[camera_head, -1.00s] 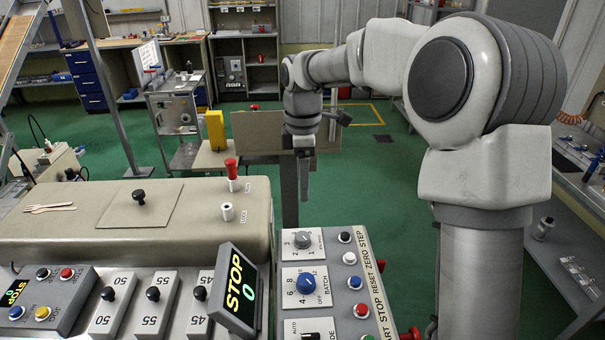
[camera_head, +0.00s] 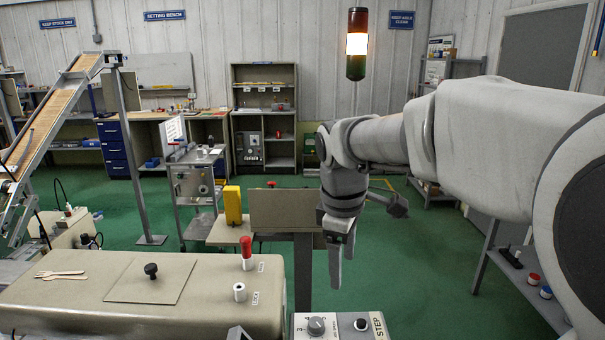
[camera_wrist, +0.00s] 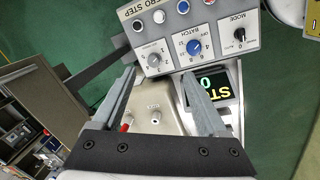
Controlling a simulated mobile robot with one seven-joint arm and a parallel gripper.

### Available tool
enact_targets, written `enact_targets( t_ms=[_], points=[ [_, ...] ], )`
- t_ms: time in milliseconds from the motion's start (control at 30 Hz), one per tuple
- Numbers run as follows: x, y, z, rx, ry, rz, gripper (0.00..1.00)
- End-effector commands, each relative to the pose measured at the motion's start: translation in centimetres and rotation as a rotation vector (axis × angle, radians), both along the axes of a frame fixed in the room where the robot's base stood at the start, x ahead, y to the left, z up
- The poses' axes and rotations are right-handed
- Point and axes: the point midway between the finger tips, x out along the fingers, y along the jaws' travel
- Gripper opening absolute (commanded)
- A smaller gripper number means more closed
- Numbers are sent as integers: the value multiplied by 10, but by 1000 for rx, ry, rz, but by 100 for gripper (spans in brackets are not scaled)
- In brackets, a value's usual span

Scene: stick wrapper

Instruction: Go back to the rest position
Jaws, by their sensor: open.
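My gripper (camera_head: 340,250) hangs fingers down from my arm in the head view, to the right of the beige machine cover (camera_head: 70,300). It is open and empty. In the wrist view its two fingers (camera_wrist: 160,90) are spread apart, with the beige cover and the control panel (camera_wrist: 185,40) beyond them. The panel's near part also shows at the bottom of the head view (camera_head: 340,326). I cannot judge the exact height of the gripper above the panel.
On the cover are a red-topped post (camera_head: 247,255), a white post (camera_head: 239,292), a black knob (camera_head: 151,270) and wooden forks (camera_head: 60,274). A yellow box (camera_head: 232,205) stands behind. Green floor lies open behind the gripper. A shelf (camera_head: 525,275) stands at right.

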Motion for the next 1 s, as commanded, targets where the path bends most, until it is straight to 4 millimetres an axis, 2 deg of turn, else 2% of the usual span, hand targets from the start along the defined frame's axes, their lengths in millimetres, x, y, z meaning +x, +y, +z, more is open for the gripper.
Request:
enact_targets(
  t_ms=[100, 300, 600, 800, 1000],
  points=[
    [-31, -14, 12, 18, -64, -157, 76],
    [-81, -35, 21, 86, -165, -427, 76],
    [-152, -59, 11, 263, -293, -821, 76],
    [-181, -66, -2, 373, -332, -998, 76],
    [-190, -68, -7, 415, -341, -1058, 76]
  ],
)
